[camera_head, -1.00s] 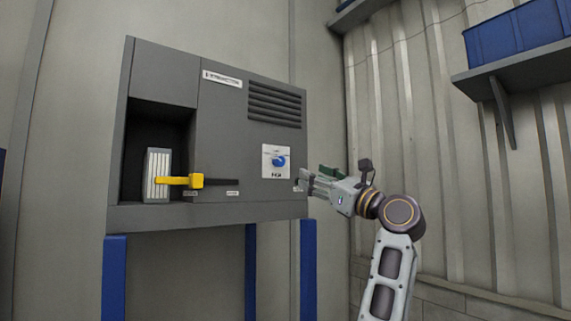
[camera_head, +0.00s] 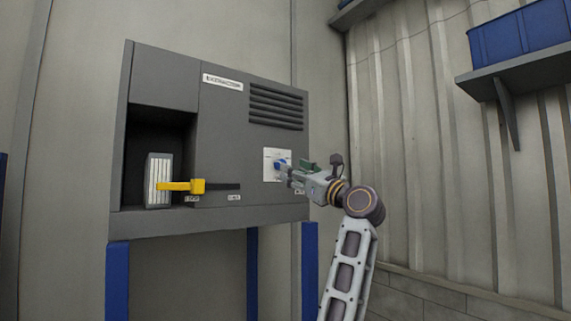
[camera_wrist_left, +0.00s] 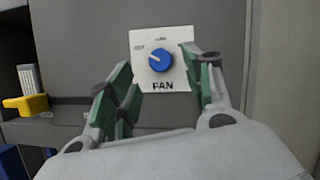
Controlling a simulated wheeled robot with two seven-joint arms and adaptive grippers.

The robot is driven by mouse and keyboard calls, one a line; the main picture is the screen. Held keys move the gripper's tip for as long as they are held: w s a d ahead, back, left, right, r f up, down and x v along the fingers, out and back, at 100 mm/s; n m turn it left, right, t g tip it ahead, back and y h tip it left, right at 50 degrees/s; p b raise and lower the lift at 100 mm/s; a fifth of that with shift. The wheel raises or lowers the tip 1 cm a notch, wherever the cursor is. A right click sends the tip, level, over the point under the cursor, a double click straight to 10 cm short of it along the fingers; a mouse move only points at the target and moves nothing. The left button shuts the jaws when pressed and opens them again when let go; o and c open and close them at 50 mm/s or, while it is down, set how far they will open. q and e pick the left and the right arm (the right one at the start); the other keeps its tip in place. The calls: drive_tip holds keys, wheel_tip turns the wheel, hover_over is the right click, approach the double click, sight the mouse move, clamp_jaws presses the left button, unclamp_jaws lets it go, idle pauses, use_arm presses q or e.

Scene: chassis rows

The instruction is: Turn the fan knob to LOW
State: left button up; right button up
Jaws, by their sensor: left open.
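The blue fan knob (camera_wrist_left: 160,62) sits on a white plate (camera_wrist_left: 142,81) marked FAN. Its white pointer line aims up and left in the left wrist view; the small marks above it are too blurred to read. In the head view the knob (camera_head: 279,164) shows on the right part of the grey cabinet. My left gripper (camera_head: 287,177) is just in front of the plate. In the left wrist view its green-padded fingers (camera_wrist_left: 158,76) are open, one on each side of the knob. Contact cannot be told. My right gripper is not in view.
The grey cabinet (camera_head: 222,120) stands on blue legs (camera_head: 117,280). A yellow handle (camera_head: 197,186) sticks out beside a light ribbed block (camera_head: 156,172) in the recess at left. A shelf (camera_head: 520,66) with a blue bin (camera_head: 515,32) is at upper right.

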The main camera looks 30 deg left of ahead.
use_arm(q)
drive_tip(key=shift+p+x, duration=0.7)
drive_tip(key=shift+x, duration=1.9)
drive_tip(key=c, duration=1)
drive_tip(key=shift+m+t, duration=0.5)
drive_tip(key=shift+m, duration=0.6)
drive_tip(key=m+t+h+p, duration=0.1)
drive_tip(key=m, duration=0.3)
drive_tip(key=m+t+h+p, duration=0.2)
drive_tip(key=m, duration=0.3)
drive_tip(key=m+t+h+p, duration=0.1)
drive_tip(key=m+t, duration=0.1)
drive_tip(key=m, duration=0.3)
drive_tip(key=shift+s+a+r+h, duration=0.1)
drive_tip(key=shift+s+r+h, duration=0.1)
drive_tip(key=shift+h, duration=0.1)
drive_tip(key=shift+f+m+t+p, duration=0.1)
drive_tip(key=shift+m+t+p, duration=0.2)
drive_tip(key=shift+m+p, duration=0.2)
